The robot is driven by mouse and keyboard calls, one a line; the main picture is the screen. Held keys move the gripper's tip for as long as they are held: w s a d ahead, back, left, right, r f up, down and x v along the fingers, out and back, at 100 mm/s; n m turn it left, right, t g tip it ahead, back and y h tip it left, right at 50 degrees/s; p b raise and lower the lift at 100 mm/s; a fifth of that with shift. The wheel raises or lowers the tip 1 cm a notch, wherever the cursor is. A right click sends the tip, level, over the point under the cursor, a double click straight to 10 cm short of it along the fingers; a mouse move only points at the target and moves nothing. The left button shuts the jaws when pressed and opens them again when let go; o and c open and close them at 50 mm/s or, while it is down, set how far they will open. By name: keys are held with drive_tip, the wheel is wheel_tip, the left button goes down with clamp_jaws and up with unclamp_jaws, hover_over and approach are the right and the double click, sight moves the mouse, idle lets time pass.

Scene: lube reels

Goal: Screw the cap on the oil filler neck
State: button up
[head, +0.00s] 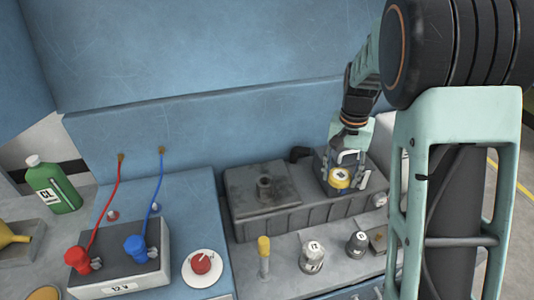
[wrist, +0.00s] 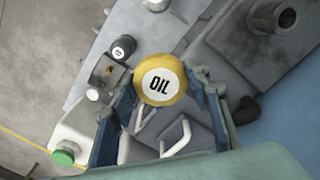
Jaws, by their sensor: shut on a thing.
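The yellow oil cap (head: 339,180) has a white top; in the wrist view the cap (wrist: 160,80) reads "OIL". My gripper (head: 340,170) is shut on the cap, which shows between the fingertips in the wrist view. The filler neck (head: 265,186) is a short grey pipe standing up from the grey engine cover (head: 250,205), left of my gripper. It also shows at the top right of the wrist view (wrist: 272,15), apart from the cap. The neck looks uncovered. The cap's underside is hidden.
A battery (head: 120,270) with red and blue clamps stands at the left, beside a red knob (head: 203,264). A yellow-handled dipstick (head: 264,255), a silver cap (head: 313,255) and a black cap (head: 357,243) stand along the front. A green bottle (head: 52,185) is far left.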

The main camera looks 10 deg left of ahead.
drive_tip(key=w+a+m+p, duration=0.1)
drive_tip(key=w+a+m, duration=0.2)
drive_tip(key=a+m, duration=0.8)
drive_tip(key=a, duration=1)
drive_tip(key=shift+a+r+m, duration=0.2)
drive_tip(key=shift+a+m, duration=0.05)
drive_tip(key=shift+m, duration=0.05)
drive_tip(key=shift+f+b, duration=1.75)
drive_tip(key=shift+f, duration=1.2)
drive_tip(key=shift+f, duration=0.55)
drive_tip(key=m, duration=0.5)
